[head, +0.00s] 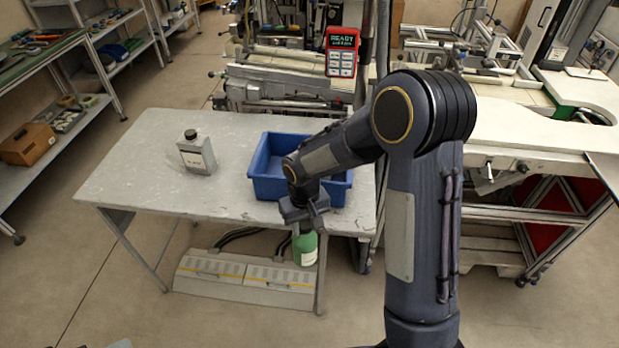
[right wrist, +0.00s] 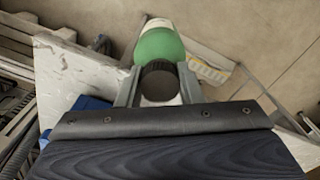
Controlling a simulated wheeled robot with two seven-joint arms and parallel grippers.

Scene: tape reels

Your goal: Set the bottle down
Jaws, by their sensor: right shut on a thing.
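My right gripper (head: 304,222) is shut on a green bottle (head: 305,248) and holds it hanging below the fingers. In the head view the bottle shows just in front of the grey table's (head: 140,165) front edge; I cannot tell its exact height. In the right wrist view the two fingers (right wrist: 160,88) sit either side of the bottle's black cap (right wrist: 160,70), with the green body (right wrist: 158,45) beyond and floor behind it. A second bottle, grey with a black cap (head: 197,155), stands upright on the table. My left gripper is not in view.
A blue bin (head: 262,180) stands on the table's right part, partly behind my right forearm. The table's left and front middle are clear. Grey boxes with yellow stripes (head: 245,283) lie on the floor below. A machine with a red READY panel (head: 343,50) stands behind.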

